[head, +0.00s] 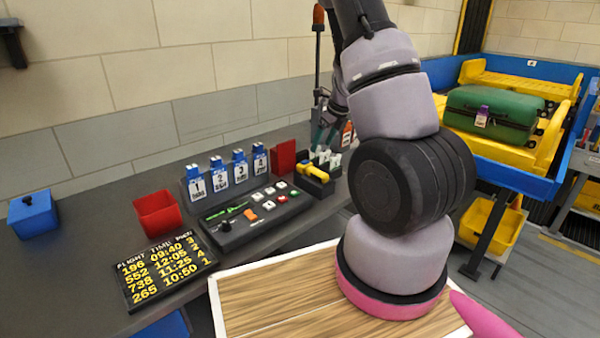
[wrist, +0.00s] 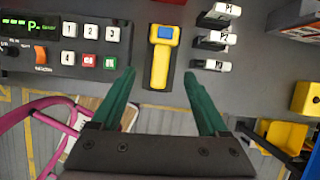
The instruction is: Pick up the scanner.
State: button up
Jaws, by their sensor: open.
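The scanner, yellow with a blue face, lies in the wrist view (wrist: 160,58) in a dark holder on the counter. In the head view, its yellow body (head: 312,172) shows at the counter's right part, just right of the control panel. My gripper has green fingers and is open in the wrist view (wrist: 160,78). The fingertips point toward the scanner, one on each side of its handle, with nothing between them that I can see as gripped. In the head view my gripper (head: 325,130) is partly hidden behind my arm, above the scanner area.
A control panel (wrist: 70,45) with buttons is left of the scanner. Several black-and-white P-labelled pieces (wrist: 216,38) stand close on its right. A red bin (head: 158,213), flight board (head: 168,268) and blue box (head: 33,214) sit further left. A green suitcase (head: 490,115) is on the conveyor.

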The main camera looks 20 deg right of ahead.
send_over(315, 169)
jog(key=s, duration=0.1)
jog(key=shift+m, duration=0.3)
jog(key=f, duration=0.6)
jog(key=shift+s+d+f, duration=0.1)
jog(key=shift+s+d, duration=0.05)
jog(key=shift+d, duration=0.15)
jog(key=shift+s+f+x, duration=0.1)
jog(key=shift+s+x, duration=0.05)
jog(key=shift+x, duration=0.75)
jog(key=shift+s+f+x, duration=0.1)
jog(key=shift+s+x, duration=0.1)
jog(key=shift+x, duration=0.7)
jog(key=shift+s+x, duration=0.15)
jog(key=shift+x, duration=0.75)
jog(key=shift+d, duration=0.15)
grip_shut()
